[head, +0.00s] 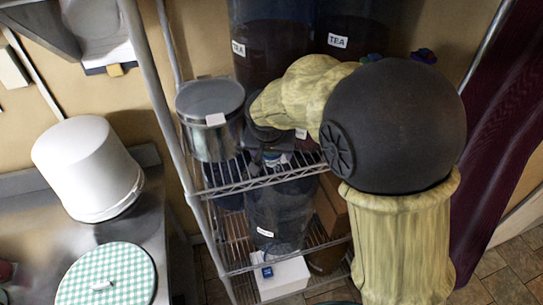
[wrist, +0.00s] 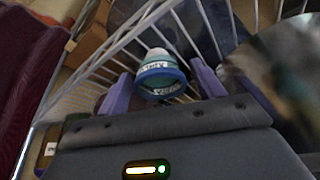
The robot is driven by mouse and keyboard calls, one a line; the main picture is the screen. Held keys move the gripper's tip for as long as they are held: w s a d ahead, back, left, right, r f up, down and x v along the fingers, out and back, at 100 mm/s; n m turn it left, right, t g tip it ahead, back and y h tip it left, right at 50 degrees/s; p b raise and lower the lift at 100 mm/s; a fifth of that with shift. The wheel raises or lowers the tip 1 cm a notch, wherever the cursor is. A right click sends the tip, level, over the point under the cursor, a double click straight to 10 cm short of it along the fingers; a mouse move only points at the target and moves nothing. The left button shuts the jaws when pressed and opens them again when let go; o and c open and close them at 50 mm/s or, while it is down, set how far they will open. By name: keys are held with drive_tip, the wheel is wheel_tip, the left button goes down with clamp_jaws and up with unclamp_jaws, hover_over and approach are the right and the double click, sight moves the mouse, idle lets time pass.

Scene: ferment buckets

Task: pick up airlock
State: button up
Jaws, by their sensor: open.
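A small round teal and white item with a blue band and a printed label, which looks like the airlock (wrist: 158,72), is on the wire shelf in the wrist view. My gripper (wrist: 160,84) is open, with one purple finger on each side of it and visible gaps between. I cannot tell how deep the fingers reach around it. In the head view my gripper (head: 270,148) points down over the upper wire shelf, and a bit of the airlock (head: 277,159) shows just below it, mostly hidden by my gripper.
A metal pot (head: 211,120) with a lid stands close left of my gripper. Large dark TEA containers (head: 270,50) stand behind. A clear bucket (head: 277,215) and a white box (head: 283,279) are lower on the wire rack (head: 265,182). A white bucket (head: 85,165) stands on the left counter.

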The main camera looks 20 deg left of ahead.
drive_tip(key=c, duration=1)
drive_tip(key=shift+r, duration=0.15)
wheel_tip(320, 180, up, 10)
drive_tip(key=b, duration=0.3)
drive_tip(key=shift+a, duration=0.1)
idle(0.3)
